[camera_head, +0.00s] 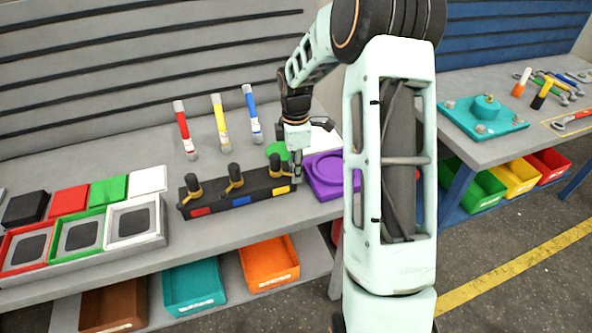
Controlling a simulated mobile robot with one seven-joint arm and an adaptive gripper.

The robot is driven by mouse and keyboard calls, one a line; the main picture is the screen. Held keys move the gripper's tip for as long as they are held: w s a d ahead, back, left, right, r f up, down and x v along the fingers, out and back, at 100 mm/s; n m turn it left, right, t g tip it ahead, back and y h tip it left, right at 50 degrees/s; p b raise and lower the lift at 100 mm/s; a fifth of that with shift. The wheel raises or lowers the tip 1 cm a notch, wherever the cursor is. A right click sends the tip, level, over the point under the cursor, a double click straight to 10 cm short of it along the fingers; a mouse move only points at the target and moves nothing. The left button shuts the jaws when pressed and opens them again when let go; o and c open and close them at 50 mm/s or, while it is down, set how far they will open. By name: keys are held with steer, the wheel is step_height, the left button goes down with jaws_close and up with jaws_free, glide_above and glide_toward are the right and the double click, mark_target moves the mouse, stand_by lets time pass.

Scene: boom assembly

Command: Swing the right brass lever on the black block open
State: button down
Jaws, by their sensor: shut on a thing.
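The black block (240,200) lies on the grey workbench, with red, blue and yellow patches along its front face. Three brass levers with black knobs stand on it: the left lever (192,191), the middle lever (233,180) and the right lever (280,171). My gripper (296,178) points down at the block's right end, beside the right lever. It is shut on the right lever's end, though the fingertips are small and the contact is hard to make out. The arm comes in from the upper right.
A purple fixture (325,175) sits close to the right of my gripper, with a green round part (278,151) behind. Framed trays (135,222) are at left. Bins (268,264) are below the bench edge.

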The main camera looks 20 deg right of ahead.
steer(key=shift+w+a+r, duration=0.1)
steer(key=shift+a, duration=0.25)
steer(key=c, duration=1.8)
jaws_free()
steer(key=shift+a, duration=0.1)
steer(key=shift+d, duration=0.2)
step_height(320, 180, up, 12)
